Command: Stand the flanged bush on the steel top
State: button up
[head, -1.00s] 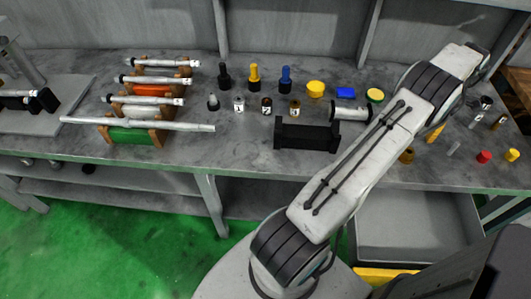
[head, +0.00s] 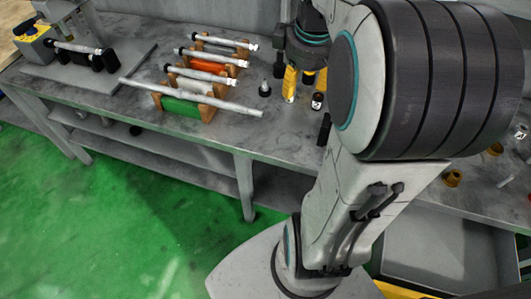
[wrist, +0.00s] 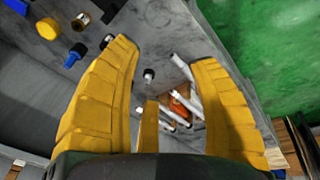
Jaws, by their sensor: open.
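A small grey piece with a dark, wider foot (head: 265,88) stands upright on the grey steel bench top (head: 225,134). It shows between the fingers in the wrist view (wrist: 148,75), with nothing touching it. A brass-coloured round piece (head: 452,178) stands at the right of the bench. I cannot tell for certain which of these is the flanged bush. My gripper (head: 301,82), with yellow fingers, points down over the bench just right of the grey piece. Its fingers are spread and empty in the wrist view (wrist: 163,58). My arm hides the middle of the bench.
Wooden racks hold several steel shafts (head: 215,63); the long front shaft (head: 190,97) reaches toward the grey piece. A plate with a fixture (head: 80,72) is at the far left. The front left bench strip is clear.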

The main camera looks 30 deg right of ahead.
jog(key=s+a+f+m, duration=0.1)
jog(key=s+a+f, duration=0.1)
jog(key=s+a, duration=0.3)
jog(key=s+a+f+m+t+y, duration=0.1)
jog(key=s+a, duration=0.4)
jog(key=a, duration=0.5)
jog(key=shift+a+f+m+t, duration=0.3)
jog(key=shift+f, duration=0.1)
jog(key=shift+d, duration=0.15)
